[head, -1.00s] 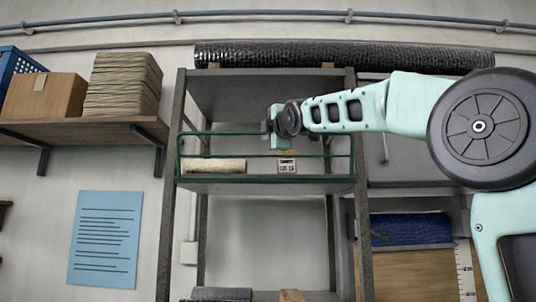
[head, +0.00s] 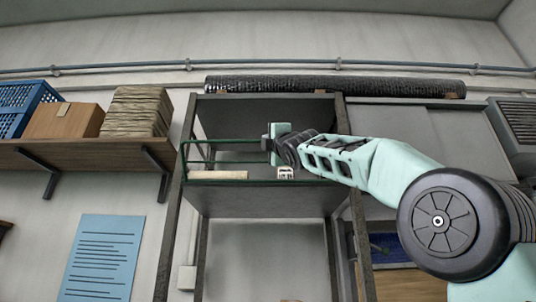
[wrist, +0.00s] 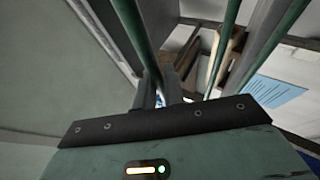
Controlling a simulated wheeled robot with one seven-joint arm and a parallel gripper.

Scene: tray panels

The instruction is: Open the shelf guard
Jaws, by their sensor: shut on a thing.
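The shelf guard (head: 225,140) is a green bar frame across the front of the upper bay of a grey shelf unit (head: 174,230). My gripper (head: 268,143) is at its upper rail, right of the guard's left end. In the wrist view my gripper (wrist: 157,92) is shut on a green bar of the guard (wrist: 135,32). The guard's right part is largely hidden behind my arm. How far it has swung cannot be told.
A pale roll (head: 217,175) and a small labelled box (head: 285,173) sit on the shelf behind the guard. A dark roll (head: 330,86) lies on top of the unit. At left a wall shelf (head: 80,154) holds a blue crate (head: 22,108) and a cardboard box (head: 65,121).

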